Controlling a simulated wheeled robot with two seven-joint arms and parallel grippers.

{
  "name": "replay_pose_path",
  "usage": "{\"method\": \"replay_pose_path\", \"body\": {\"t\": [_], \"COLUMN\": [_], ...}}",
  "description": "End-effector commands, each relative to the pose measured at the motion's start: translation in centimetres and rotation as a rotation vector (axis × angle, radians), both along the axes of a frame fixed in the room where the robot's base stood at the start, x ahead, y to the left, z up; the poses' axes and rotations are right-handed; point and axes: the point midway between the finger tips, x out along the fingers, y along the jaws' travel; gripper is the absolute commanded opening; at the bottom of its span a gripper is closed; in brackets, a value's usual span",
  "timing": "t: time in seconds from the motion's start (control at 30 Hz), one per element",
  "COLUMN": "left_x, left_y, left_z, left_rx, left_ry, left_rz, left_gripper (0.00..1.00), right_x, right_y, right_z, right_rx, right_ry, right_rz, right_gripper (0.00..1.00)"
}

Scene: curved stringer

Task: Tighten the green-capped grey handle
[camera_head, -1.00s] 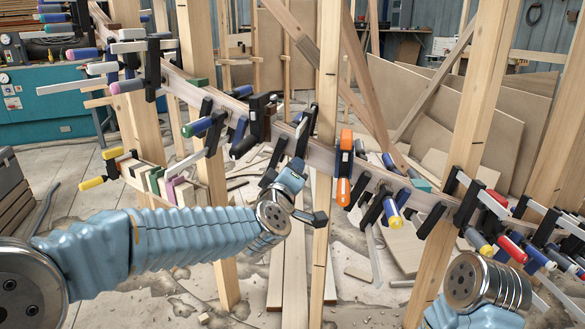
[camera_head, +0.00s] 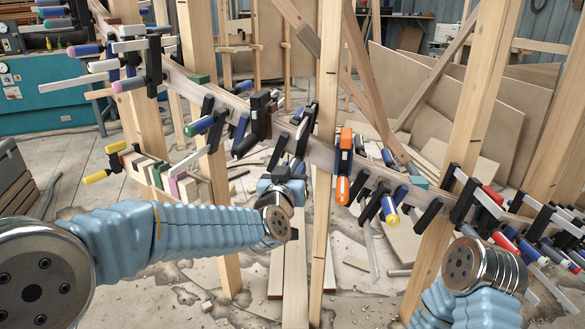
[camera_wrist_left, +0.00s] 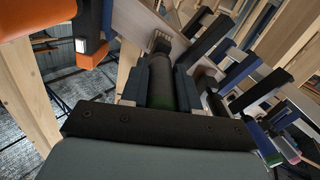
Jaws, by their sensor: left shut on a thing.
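The grey handle (camera_wrist_left: 161,82) shows in the left wrist view as a dark cylinder running away from the gripper. A faint green tint shows at its near end, where the gripper body hides most of the cap. My left gripper (camera_wrist_left: 162,76) is shut on this handle, with one finger on each side. In the head view my left gripper (camera_head: 288,172) is at the middle of the curved wooden stringer (camera_head: 322,157), just below it, and hides the handle. My right arm shows at the lower right, but its gripper is out of view.
Several clamps line the stringer. An orange clamp (camera_head: 344,165) is close to the right of my left gripper, and a green-capped blue handle (camera_head: 200,126) is to its left. A wooden post (camera_head: 320,240) stands just right of my left wrist.

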Motion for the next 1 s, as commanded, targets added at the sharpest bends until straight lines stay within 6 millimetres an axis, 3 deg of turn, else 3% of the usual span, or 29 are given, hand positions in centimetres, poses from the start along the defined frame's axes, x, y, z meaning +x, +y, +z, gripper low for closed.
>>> {"method": "replay_pose_path", "body": {"t": [0.3,0.8,0.83,1.0], "left_x": [-0.03,-0.03,-0.03,-0.02], "left_y": [-0.04,-0.03,-0.03,-0.01], "left_z": [-0.24,-0.31,-0.31,-0.22], "left_rx": [0.108,0.127,0.127,0.125], "left_ry": [-0.021,-0.025,-0.025,-0.027], "left_rz": [-0.002,-0.003,-0.003,-0.001], "left_gripper": [0.0,0.0,0.32,0.56], "right_x": [0.0,-0.01,-0.01,-0.01], "right_y": [0.03,0.03,0.03,0.03], "right_z": [0.5,0.53,0.53,0.54], "right_rx": [0.001,0.001,0.001,0.001], "right_ry": [0.0,0.0,0.0,0.0], "right_rz": [0.001,0.001,0.001,0.001], "right_gripper": [0.43,0.43,0.43,0.43]}}
